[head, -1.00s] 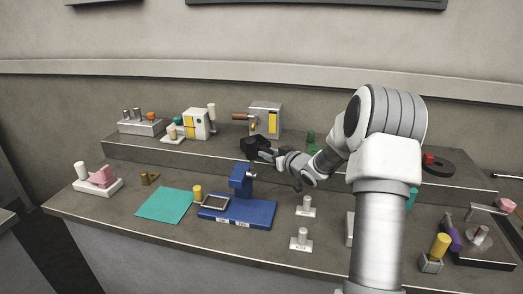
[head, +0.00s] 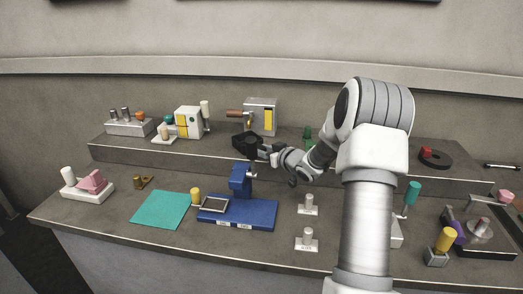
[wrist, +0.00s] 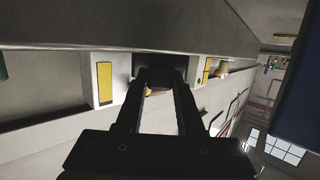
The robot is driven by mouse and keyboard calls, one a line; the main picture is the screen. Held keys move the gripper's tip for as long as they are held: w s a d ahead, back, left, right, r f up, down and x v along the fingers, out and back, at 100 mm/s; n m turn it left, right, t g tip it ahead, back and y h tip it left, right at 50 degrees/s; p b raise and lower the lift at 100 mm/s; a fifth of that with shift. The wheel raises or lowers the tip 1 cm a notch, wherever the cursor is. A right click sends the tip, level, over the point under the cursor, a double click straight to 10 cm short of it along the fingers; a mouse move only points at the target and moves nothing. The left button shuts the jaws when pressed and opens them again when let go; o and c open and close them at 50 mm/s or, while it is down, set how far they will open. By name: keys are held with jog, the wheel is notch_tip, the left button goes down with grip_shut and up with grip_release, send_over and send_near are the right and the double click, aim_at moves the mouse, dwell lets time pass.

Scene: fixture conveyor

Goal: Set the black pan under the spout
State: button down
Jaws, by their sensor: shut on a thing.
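The black pan (head: 242,139) is at the tip of my arm, over the raised back shelf. My gripper (head: 258,149) is shut on it. The wrist view shows my two fingers (wrist: 160,85) reaching a dark block-like part of the pan (wrist: 160,68); the rest of the pan is hidden there. Behind the pan stands a grey machine (head: 262,115) with a yellow strip and a brown side handle, which seems to carry the spout. The spout itself is too small to make out. I cannot tell whether the pan touches the shelf.
A blue stand (head: 250,213) is on the lower bench in front of the pan. A white and yellow machine (head: 188,122) stands left on the shelf, a green piece (head: 308,132) to the right. A teal mat (head: 161,210) lies front left.

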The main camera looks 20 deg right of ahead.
jog(key=c, duration=0.5)
grip_release()
jog(key=shift+r, duration=0.1)
jog(key=p+v, duration=0.1)
jog(key=v, duration=1.1)
jog(key=shift+r+p, duration=0.1)
jog(key=shift+p, duration=0.2)
